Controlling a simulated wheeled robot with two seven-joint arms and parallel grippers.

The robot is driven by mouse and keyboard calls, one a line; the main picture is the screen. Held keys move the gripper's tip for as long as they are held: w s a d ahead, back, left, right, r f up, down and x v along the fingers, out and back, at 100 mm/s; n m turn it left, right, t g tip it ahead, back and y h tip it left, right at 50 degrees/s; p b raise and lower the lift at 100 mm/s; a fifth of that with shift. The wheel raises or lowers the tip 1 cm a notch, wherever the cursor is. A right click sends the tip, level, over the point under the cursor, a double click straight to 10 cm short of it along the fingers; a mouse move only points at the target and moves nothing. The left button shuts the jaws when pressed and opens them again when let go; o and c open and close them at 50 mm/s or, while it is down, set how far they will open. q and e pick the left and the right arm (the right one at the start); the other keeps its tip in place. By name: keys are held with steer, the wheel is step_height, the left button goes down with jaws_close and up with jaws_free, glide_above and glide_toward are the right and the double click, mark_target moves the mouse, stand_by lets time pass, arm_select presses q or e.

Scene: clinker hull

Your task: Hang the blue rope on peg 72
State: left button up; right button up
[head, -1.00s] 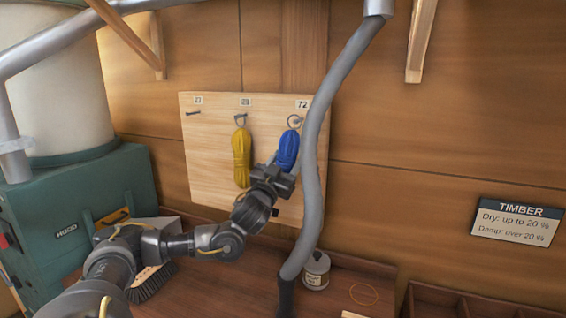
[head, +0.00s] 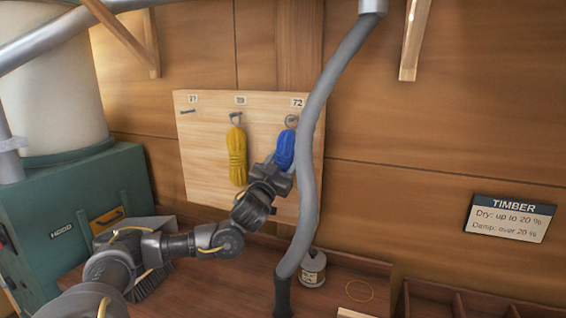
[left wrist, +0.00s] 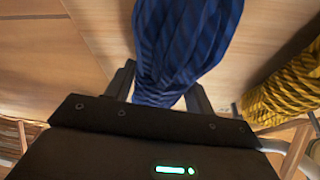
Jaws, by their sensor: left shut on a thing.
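The blue rope (head: 285,149) is a coiled hank hanging upright just under the label 72 (head: 297,102) on the pale wooden peg board (head: 204,160). A loop shows at its top, by peg 72 (head: 291,119); I cannot tell whether the loop is around the peg or in front of it. My left gripper (head: 281,170) is shut on the lower end of the blue rope. In the left wrist view the blue rope (left wrist: 185,45) rises from between the fingers. My right gripper is not in view.
A yellow rope (head: 237,157) hangs on the middle peg, left of the blue one. The left peg (head: 187,111) is bare. A grey hose (head: 308,190) runs down close to the board's right edge. A small tin (head: 313,272) stands on the bench below.

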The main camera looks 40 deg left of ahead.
arm_select(q)
steer(key=o, duration=1.2)
